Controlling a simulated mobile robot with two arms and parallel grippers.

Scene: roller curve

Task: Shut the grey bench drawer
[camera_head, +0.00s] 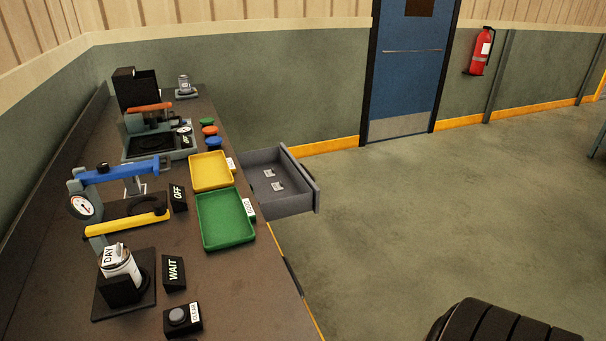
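The grey bench drawer (291,202) stands pulled out from the right side of the bench (235,291), open toward the floor. Its front panel (301,178) faces right and has a dark handle (310,174). Two small light pieces (272,180) lie inside on its floor. Neither of my grippers shows in this view. Nothing is seen touching the drawer.
A yellow tray (210,170) and a green tray (226,220) lie on the bench close to the drawer. Press-like fixtures, signs and a grey button (178,315) stand left of them. Open floor (400,220) lies right of the drawer.

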